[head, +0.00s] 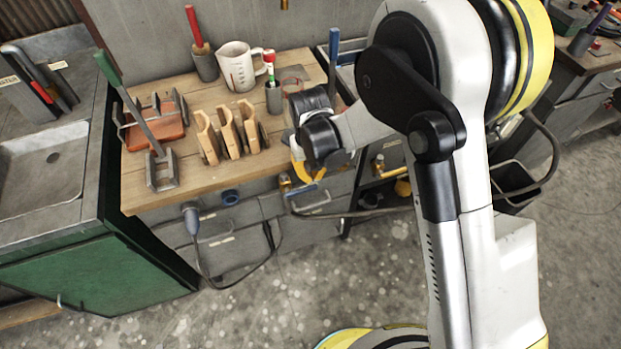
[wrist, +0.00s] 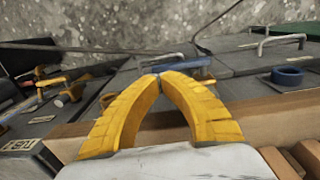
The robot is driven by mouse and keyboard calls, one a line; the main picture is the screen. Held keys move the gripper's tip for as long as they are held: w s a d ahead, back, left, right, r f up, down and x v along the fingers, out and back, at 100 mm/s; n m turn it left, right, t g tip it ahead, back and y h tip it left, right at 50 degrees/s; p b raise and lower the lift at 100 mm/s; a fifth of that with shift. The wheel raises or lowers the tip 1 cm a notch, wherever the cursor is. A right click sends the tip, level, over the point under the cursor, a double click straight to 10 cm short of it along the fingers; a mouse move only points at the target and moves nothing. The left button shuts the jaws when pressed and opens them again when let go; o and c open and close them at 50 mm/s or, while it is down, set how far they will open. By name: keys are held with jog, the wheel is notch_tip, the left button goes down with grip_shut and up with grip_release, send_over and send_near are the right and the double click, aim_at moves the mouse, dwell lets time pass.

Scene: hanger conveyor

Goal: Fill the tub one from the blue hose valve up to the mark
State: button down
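My gripper (head: 308,178) is at the front edge of the wooden bench, partly hidden by my wrist in the head view. In the wrist view its two yellow fingers (wrist: 160,76) come together at the tips. A blue lever (wrist: 190,65) shows right at the fingertips, and a blue piece also shows beside the yellow finger in the head view (head: 320,175). I cannot tell whether the tips grip it. A brass fitting (head: 285,182) is just left of the gripper. A hose end with a blue-grey nozzle (head: 191,218) hangs at the bench front. I cannot identify tub one.
The bench top (head: 150,198) holds a white jug (head: 238,67), wooden racks (head: 230,133), an orange-lined tray (head: 160,127) and clamps. A blue ring (head: 230,197) sits on the drawer front. A sink (head: 45,165) is at left. Open concrete floor (head: 300,285) lies in front.

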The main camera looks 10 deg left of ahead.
notch_tip(320, 180, up, 12)
jog(key=p, duration=0.3)
jog(key=shift+p, duration=0.35)
jog(key=shift+f, duration=0.1)
jog(key=s+d+r+m+t+y, duration=0.1)
jog(key=s+d+r+m+t, duration=0.15)
jog(key=d+r, duration=1.1)
jog(key=s+d+r+m+t, duration=0.2)
jog(key=s+d, duration=0.3)
jog(key=d, duration=0.2)
jog(key=s+d+r+m+t, duration=0.1)
jog(key=s+d+r+t, duration=0.1)
jog(key=s+d, duration=0.4)
jog(key=shift+s+d+m+h+b, duration=0.2)
jog(key=shift+d+m+h+b, duration=0.2)
jog(key=shift+d, duration=0.8)
jog(key=shift+t, duration=0.25)
